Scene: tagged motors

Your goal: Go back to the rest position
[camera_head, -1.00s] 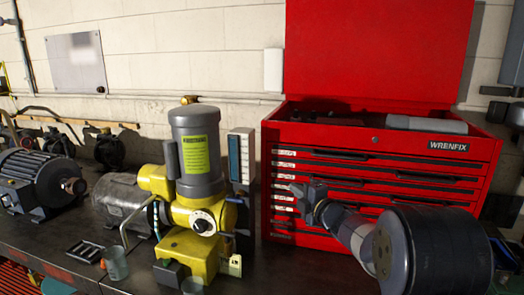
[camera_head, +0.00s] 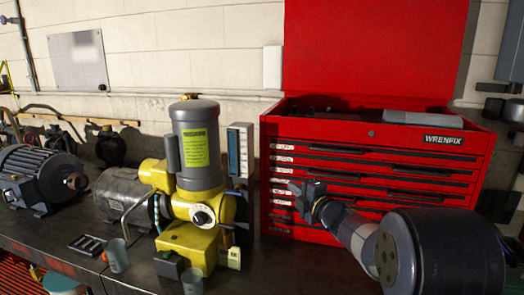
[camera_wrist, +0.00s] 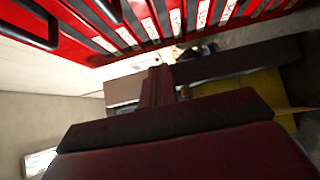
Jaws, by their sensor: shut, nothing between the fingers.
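My gripper (camera_head: 303,191) is in front of the drawers of the red tool chest (camera_head: 440,165), to the right of the yellow and grey motor unit (camera_head: 200,150). Its fingers are shut with nothing held. My arm comes in from the lower right. In the wrist view my gripper's dark jaws (camera_wrist: 165,88) fill much of the lower picture. The red drawer fronts (camera_wrist: 135,25) with white labels run across the top of that view. A patch of yellow (camera_wrist: 235,95) shows behind the jaws; I cannot tell for sure what it is.
Grey motors (camera_head: 38,178) stand on the dark workbench (camera_head: 60,240) at the left. A small cup (camera_head: 117,256) and a dark tray (camera_head: 88,244) lie at the bench front. A tagged yellow base is beside the chest. The air in front of the drawers is partly taken by my arm.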

